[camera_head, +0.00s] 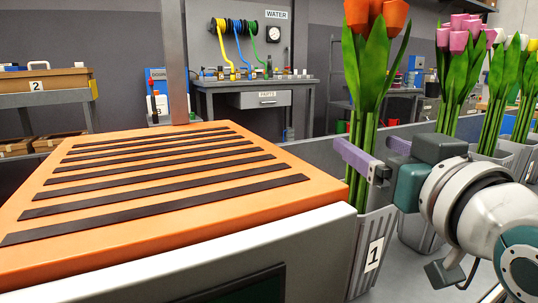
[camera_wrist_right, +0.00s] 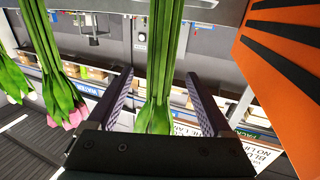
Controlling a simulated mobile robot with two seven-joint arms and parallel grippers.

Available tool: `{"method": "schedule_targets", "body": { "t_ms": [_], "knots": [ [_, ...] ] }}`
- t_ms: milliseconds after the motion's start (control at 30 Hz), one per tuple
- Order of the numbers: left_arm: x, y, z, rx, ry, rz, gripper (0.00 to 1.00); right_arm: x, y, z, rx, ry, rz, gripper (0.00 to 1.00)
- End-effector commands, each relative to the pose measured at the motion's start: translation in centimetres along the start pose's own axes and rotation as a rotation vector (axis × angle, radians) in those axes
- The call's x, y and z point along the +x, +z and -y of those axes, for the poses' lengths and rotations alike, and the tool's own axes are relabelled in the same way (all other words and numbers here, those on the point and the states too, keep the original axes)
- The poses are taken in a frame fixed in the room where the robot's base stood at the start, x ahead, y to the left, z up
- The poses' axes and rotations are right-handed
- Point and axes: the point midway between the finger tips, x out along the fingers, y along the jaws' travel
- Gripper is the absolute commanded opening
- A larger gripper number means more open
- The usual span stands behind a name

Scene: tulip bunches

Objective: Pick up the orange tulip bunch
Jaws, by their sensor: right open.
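The orange tulip bunch (camera_head: 372,60) stands upright in the grey bucket marked 1 (camera_head: 374,245), its orange heads at the top edge of the head view. My right gripper (camera_head: 366,146) is open at the height of its stems, above the bucket's rim. In the right wrist view the green stems (camera_wrist_right: 164,60) show between the two purple fingers, with a gap on each side. The orange heads are not visible there. My left gripper is in neither view.
An orange-topped surface with dark strips (camera_head: 160,180) lies left of the bucket. Pink tulips (camera_head: 460,60), then white and yellow tulips (camera_head: 525,85), stand in buckets to the right. A workbench (camera_head: 255,90) is farther back.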

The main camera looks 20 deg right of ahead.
Motion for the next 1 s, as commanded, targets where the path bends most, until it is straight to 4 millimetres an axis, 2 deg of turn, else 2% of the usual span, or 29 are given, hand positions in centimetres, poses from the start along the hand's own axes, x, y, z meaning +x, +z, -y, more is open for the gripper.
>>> {"method": "schedule_targets", "body": {
  "t_ms": [33, 200, 500, 1000],
  "knots": [
    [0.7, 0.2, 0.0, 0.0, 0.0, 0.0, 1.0, 0.9, 0.3, -0.2, -0.001, 0.0, -0.004, 0.84],
    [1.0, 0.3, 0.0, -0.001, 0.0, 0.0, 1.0, 2.8, 0.3, -0.2, 0.001, -0.001, -0.002, 0.84],
    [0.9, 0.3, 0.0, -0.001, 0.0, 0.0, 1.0, 3.1, 0.2, -0.2, 0.001, -0.001, 0.001, 0.83],
    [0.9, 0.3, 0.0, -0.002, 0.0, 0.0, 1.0, 3.0, 0.2, -0.1, 0.001, -0.001, 0.001, 0.27]
  ]
}}
